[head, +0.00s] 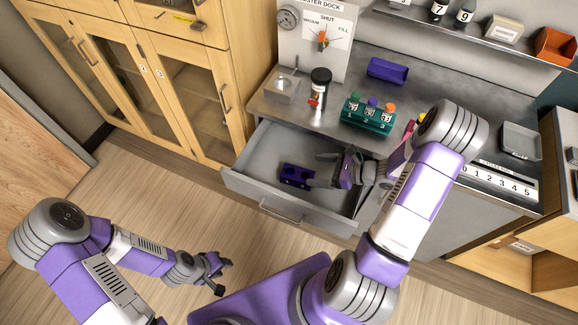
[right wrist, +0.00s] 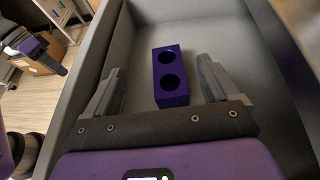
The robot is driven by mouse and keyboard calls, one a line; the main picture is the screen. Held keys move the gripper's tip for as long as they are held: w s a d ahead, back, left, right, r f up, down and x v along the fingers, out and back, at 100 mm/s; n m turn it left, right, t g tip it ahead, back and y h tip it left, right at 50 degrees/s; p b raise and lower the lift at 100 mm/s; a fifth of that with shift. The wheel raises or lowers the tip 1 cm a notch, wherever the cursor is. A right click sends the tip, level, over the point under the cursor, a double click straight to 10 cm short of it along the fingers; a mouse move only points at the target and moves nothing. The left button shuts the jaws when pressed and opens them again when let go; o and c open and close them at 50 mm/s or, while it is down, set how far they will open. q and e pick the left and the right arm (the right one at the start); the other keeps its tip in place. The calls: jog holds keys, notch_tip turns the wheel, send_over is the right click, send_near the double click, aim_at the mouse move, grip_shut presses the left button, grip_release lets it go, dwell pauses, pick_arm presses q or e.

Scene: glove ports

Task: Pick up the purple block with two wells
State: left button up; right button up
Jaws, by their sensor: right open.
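The purple block with two wells (head: 296,175) lies inside the open grey drawer (head: 256,150), wells facing up. In the right wrist view the block (right wrist: 170,92) lies between and a little beyond the two open fingers, with a gap on both sides. My right gripper (head: 325,170) is in the drawer, to the right of the block in the head view, open and empty. It also shows in the right wrist view (right wrist: 160,88). My left gripper (head: 226,276) is low over the floor, outside the drawer; its fingers are too small to read clearly.
Drawer walls enclose the right gripper and the block. On the counter above stand a green rack (head: 368,116) with several capped vials, a purple bin (head: 388,70), a black-capped jar (head: 319,86) and a grey tray (head: 520,140). Wooden cabinets (head: 180,80) stand at left. The floor by the left arm is clear.

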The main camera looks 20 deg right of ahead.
jog(key=b, duration=0.6)
send_near(301, 174)
jog(key=a, duration=0.1)
jog(key=w+a+f, duration=0.1)
jog(key=a+f, duration=0.1)
jog(key=shift+w+f, duration=0.1)
jog(key=shift+w, duration=0.15)
jog(key=x, duration=0.5)
jog(key=r+b+x, duration=0.1)
jog(key=x, duration=0.1)
jog(key=shift+w+f, duration=0.15)
jog(key=shift+w, duration=0.35)
jog(key=c, duration=1.6)
